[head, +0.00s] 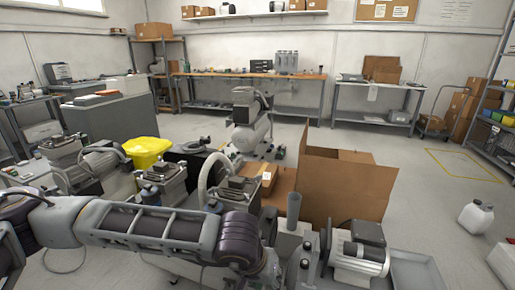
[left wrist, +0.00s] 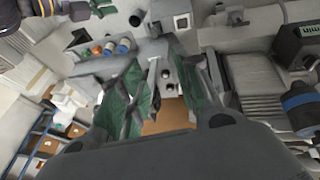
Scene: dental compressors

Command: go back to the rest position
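My left arm reaches in from the left across the lower part of the head view, its wrist end low near the middle, among the compressor parts. In the left wrist view my left gripper (left wrist: 160,78) has its two dark green-padded fingers spread apart. I see nothing held between them; grey equipment and a brown surface show beyond. In the head view I cannot clearly pick the left fingers out from the grey parts around them. My right gripper is in neither view.
A compressor with a silver motor (head: 360,252) sits right of my left wrist. An open cardboard box (head: 345,188) stands behind it. A compressor (head: 163,180) and yellow bin (head: 146,150) lie beyond my forearm. A white jug (head: 476,217) stands on clear floor at right.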

